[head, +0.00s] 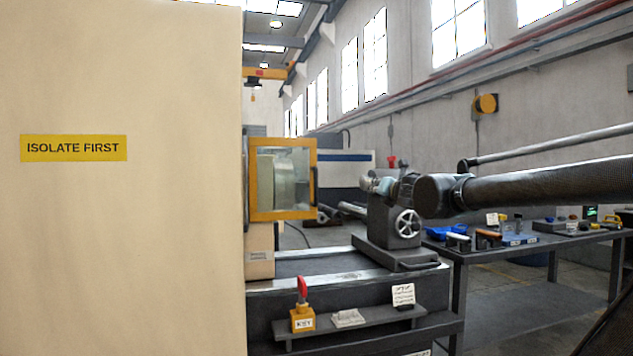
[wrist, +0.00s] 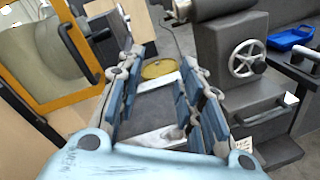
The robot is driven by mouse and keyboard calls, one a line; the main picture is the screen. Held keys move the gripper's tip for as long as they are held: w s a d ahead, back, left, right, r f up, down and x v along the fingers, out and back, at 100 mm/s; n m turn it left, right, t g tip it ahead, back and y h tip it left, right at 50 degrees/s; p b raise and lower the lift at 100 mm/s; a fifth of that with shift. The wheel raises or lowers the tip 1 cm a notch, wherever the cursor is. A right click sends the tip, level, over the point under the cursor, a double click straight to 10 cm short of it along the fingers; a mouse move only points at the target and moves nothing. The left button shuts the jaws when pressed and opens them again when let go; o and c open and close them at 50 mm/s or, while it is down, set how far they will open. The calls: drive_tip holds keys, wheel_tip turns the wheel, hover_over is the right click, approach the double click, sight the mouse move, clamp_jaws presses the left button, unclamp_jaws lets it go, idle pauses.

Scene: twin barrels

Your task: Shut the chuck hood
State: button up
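The chuck hood (head: 312,158) is a clear panel in a yellow-orange frame. It stands upright beside the cream machine housing, with a round metal part showing through its window. A dark handle (head: 315,187) runs along its right edge.
The grey tailstock (head: 380,225) with a handwheel (head: 407,223) stands below my arm. A shelf (head: 350,328) at the front holds a red-handled key block (head: 302,318). A workbench (head: 480,250) with tools is at right. The cream housing (head: 120,230) blocks the left.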

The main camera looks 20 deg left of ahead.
sight(317, 177)
drive_tip(key=s+a+r+n+g+y, duration=0.1)
drive_tip(key=s+a+r+n+y, duration=0.15)
drive_tip(key=a+n, duration=0.35)
drive_tip(key=s+a+r+n+g+y, duration=0.1)
drive_tip(key=a+n+g+y, duration=0.2)
drive_tip(key=a, duration=0.4)
drive_tip(key=shift+n+t, duration=0.4)
drive_tip(key=shift+t, duration=0.2)
drive_tip(key=x, duration=1.7)
drive_tip(key=shift+w+r, duration=0.1)
drive_tip(key=shift+w, duration=0.15)
clamp_jaws()
